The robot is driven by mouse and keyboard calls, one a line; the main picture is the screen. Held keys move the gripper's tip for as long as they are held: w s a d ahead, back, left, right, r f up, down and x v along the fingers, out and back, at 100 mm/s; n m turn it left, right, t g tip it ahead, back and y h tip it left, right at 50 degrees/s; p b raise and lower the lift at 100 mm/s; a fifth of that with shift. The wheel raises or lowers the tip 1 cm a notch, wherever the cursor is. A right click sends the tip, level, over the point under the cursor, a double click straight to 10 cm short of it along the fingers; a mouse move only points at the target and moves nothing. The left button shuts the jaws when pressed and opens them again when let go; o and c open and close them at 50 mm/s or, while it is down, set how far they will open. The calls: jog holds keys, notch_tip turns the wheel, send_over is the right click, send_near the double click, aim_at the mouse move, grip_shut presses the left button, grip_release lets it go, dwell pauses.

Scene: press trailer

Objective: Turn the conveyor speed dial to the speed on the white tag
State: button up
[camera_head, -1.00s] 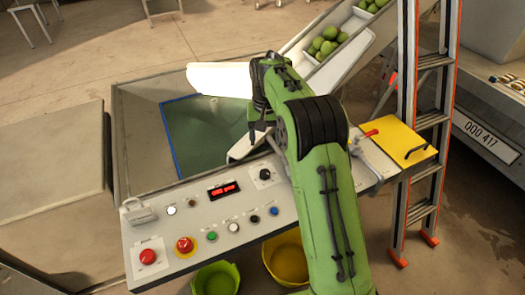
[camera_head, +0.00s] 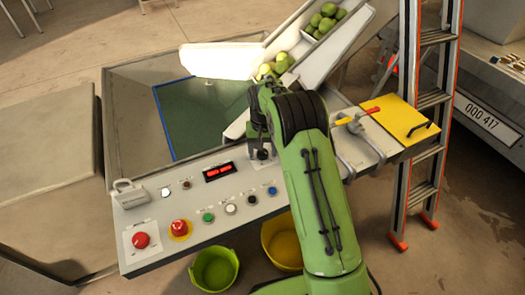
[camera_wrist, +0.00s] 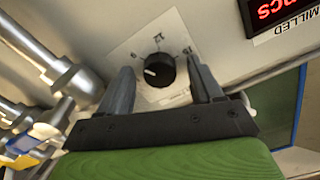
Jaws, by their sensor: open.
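The black speed dial (camera_wrist: 158,69) sits on a square white plate with printed marks in the wrist view. A white pointer line on the knob points to the left. My gripper (camera_wrist: 161,68) is open, with one finger on each side of the dial; I cannot tell whether they touch it. In the head view, my gripper (camera_head: 261,145) is over the dial (camera_head: 262,154) on the grey control panel (camera_head: 150,210), partly covering it. I cannot make out a white tag with a readable speed.
Red digits show on the display (camera_head: 218,172) left of the dial. A red emergency button (camera_head: 180,227) and several coloured buttons line the panel. Metal pipe fittings (camera_wrist: 50,85) are at left in the wrist view. A ladder (camera_head: 425,110) stands at right, beyond a yellow plate (camera_head: 395,115).

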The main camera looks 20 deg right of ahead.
jog(key=c, duration=1.1)
jog(key=shift+o, duration=0.2)
jog(key=shift+r, duration=0.1)
jog(key=shift+m+p, duration=0.3)
jog(key=shift+m, duration=0.1)
jog(key=m+p, duration=0.2)
jog(key=m, duration=0.2)
jog(key=shift+m, duration=0.3)
jog(key=m, duration=0.6)
jog(key=shift+p, duration=0.3)
jog(key=shift+m, duration=0.3)
jog(key=o, duration=1.1)
jog(key=shift+c, duration=0.2)
